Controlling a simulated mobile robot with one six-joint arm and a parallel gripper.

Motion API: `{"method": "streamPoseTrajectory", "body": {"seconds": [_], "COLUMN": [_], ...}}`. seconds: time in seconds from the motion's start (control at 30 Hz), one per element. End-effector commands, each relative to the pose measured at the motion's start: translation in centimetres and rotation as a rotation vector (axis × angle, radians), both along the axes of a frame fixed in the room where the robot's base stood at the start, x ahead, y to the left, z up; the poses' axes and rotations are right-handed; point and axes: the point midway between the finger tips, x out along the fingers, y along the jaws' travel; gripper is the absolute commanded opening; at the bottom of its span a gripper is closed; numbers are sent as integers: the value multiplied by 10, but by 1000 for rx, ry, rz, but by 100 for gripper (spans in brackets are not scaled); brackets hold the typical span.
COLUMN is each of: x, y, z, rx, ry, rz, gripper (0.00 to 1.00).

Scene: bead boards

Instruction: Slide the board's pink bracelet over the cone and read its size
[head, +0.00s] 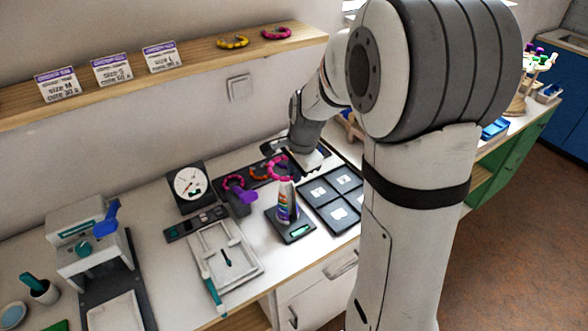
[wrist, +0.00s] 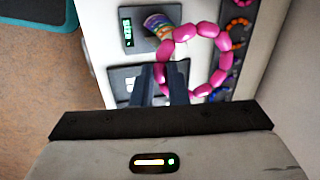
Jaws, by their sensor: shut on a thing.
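The pink bracelet (head: 270,170) hangs in the air above the size cone. In the wrist view the pink bracelet (wrist: 208,30) is a ring of glossy beads. My gripper (wrist: 170,78) is shut on the ring's near left side. In the head view my gripper (head: 291,172) is beside the bracelet's right side. The cone (head: 287,207) has rainbow bands and a grey tip, and stands upright on a dark base with a green display. The cone (wrist: 158,24) also shows left of the ring in the wrist view. The bead board (head: 228,166) lies behind, with other bracelets on it.
A dark tray with pale squares (head: 334,218) lies right of the cone. A purple-topped stand (head: 241,198) and a dial gauge (head: 189,184) stand to the left. A white press frame (head: 222,262) lies in front.

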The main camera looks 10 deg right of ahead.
Motion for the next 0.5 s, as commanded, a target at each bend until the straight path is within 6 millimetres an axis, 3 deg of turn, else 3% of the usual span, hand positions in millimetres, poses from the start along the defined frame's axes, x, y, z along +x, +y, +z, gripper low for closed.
{"method": "streamPoseTrajectory", "body": {"seconds": [0.5], "x": [0], "y": [-6], "z": [-56], "rx": [1], "ry": [0], "rz": [-12], "gripper": [0]}}
